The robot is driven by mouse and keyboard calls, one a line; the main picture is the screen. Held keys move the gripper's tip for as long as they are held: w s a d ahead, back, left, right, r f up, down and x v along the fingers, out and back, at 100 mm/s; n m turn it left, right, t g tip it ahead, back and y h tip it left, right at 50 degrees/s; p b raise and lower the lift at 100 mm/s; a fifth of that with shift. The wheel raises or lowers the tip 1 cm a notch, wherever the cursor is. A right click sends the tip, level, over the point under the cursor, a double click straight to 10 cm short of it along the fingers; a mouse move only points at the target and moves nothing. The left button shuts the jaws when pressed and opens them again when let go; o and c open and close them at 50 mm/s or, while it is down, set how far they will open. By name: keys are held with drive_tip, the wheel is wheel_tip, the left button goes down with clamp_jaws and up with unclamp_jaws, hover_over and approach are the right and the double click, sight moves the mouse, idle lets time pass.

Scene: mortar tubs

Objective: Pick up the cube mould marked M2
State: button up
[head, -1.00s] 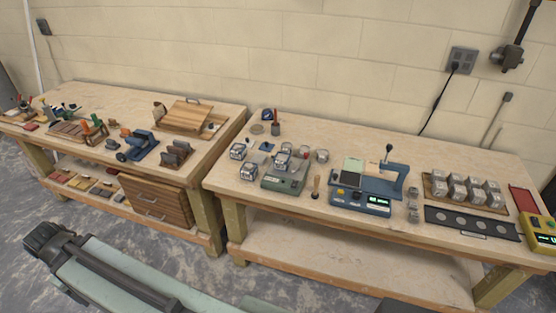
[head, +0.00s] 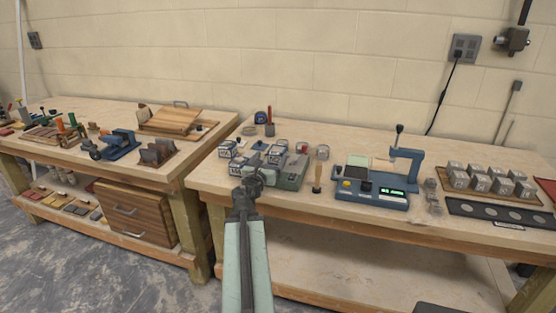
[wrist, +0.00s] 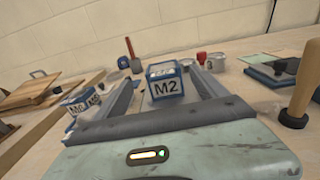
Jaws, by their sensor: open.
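The cube mould marked M2 (wrist: 166,88) shows in the wrist view as a blue-framed cube with a white label, upright. It stands ahead of my gripper (wrist: 163,80), in the gap between the two fingers, as seen from the wrist. The fingers are spread apart, and I see no grip on the mould. Its underside is hidden behind the gripper. In the head view my gripper (head: 252,180) is at the front of the mould group on the right bench, and I cannot tell there which mould is M2.
Other labelled moulds (wrist: 80,106) stand just left of the left finger. A wooden-handled tamper (wrist: 298,90) is close on the right, with a blue device (head: 370,185) beyond. Small cans (wrist: 216,62) and a red-handled brush (wrist: 130,52) are behind. Grey cubes (head: 480,180) fill a tray farther right.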

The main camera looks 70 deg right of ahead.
sight(275, 153)
drive_tip(key=d, duration=0.8)
drive_tip(key=shift+f, duration=0.15)
drive_tip(key=shift+a, duration=0.15)
clamp_jaws()
wheel_tip(275, 153, up, 10)
drive_tip(key=p, duration=1)
drive_tip(key=shift+r, duration=0.25)
